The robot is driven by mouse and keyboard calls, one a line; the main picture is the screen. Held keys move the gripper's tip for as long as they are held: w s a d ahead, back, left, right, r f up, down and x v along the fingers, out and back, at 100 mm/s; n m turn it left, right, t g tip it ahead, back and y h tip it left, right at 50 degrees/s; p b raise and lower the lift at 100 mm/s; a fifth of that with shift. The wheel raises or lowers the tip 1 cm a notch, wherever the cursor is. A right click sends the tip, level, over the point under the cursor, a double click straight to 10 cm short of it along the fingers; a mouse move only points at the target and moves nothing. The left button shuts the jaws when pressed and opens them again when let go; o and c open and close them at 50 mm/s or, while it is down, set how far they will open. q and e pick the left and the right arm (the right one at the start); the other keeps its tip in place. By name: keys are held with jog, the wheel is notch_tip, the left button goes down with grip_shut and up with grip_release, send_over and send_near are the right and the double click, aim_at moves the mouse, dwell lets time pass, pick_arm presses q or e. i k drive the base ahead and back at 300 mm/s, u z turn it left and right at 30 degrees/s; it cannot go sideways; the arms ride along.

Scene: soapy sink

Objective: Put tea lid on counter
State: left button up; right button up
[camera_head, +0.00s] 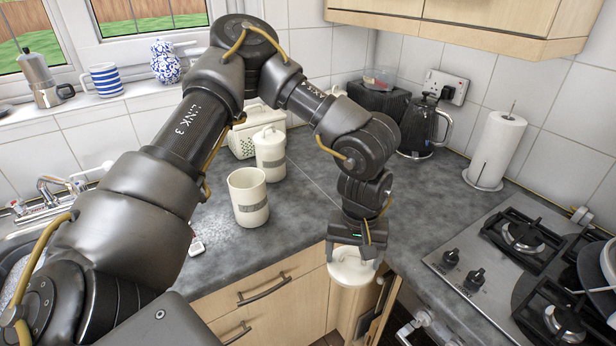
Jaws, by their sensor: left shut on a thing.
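The tea lid (352,272) is a round cream-white lid. My left gripper (356,250) points down and is shut on it. In the picture the lid overlaps the counter's front edge and the wooden cabinet fronts near the inner corner; its height relative to the counter is hard to tell. An open cream canister (248,200) without a lid stands upright on the grey counter (300,215), left of the gripper. The gripper hides part of the lid's top. My right gripper is not in view.
A lidded cream canister (270,155) and a cream bread bin (247,135) stand behind the open canister. A black kettle (423,125), paper towel roll (496,150) and gas hob (510,260) are to the right. Counter between canister and gripper is clear.

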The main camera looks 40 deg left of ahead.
aim_at(222, 194)
jog(key=z, duration=1.55)
jog(key=k, duration=1.05)
jog(key=u, duration=1.95)
